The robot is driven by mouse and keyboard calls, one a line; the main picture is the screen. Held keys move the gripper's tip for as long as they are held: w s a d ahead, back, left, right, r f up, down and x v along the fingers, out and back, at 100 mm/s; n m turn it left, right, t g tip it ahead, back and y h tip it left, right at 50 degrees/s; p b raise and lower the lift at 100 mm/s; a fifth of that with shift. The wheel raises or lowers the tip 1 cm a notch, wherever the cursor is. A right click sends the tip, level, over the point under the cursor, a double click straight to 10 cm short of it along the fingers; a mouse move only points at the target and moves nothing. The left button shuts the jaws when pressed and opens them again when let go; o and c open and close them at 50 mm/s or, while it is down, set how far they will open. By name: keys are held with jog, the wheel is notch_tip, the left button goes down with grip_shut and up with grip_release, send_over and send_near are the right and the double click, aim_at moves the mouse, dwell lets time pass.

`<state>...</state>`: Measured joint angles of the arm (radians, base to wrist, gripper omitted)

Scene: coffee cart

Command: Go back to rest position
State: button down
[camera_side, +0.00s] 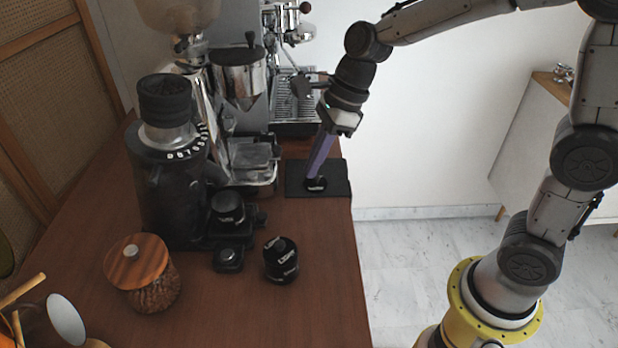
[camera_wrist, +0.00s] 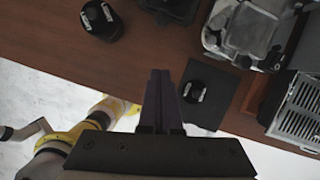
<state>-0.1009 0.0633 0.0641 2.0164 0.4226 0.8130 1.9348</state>
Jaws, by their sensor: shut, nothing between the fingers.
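My gripper (camera_side: 318,176) points down above the black mat (camera_side: 296,180) near the right edge of the wooden counter. Its long purple-grey fingers are closed together with nothing between them. A small black round piece (camera_side: 316,184) sits on the mat, right by the fingertips in the side view. In the wrist view my gripper (camera_wrist: 160,74) shows shut, and the black piece (camera_wrist: 194,91) lies on the mat to its right, apart from the fingers in that picture.
An espresso machine (camera_side: 292,98) stands behind the mat. Grinders (camera_side: 170,190) stand to the left. A black tamper-like piece (camera_side: 281,259) and a wooden-lidded bean jar (camera_side: 140,272) stand at the front. A white cabinet (camera_side: 528,135) is at right. Open space lies right of the counter.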

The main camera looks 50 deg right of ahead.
jog(key=s+d+r+n+t+h, duration=0.1)
jog(key=s+d+r+n+t, duration=0.3)
jog(key=s+r, duration=0.45)
jog(key=s+d+f+n+h, duration=0.1)
jog(key=s+n, duration=0.4)
jog(key=n, duration=0.5)
jog(key=s+d+f+n+h, duration=0.1)
jog(key=s+d+f+n, duration=0.2)
jog(key=n, duration=0.7)
jog(key=s+d, duration=0.2)
jog(key=s, duration=0.1)
jog(key=shift+s+d+g+h, duration=0.2)
jog(key=shift+g+h, duration=0.1)
jog(key=shift+h, duration=0.1)
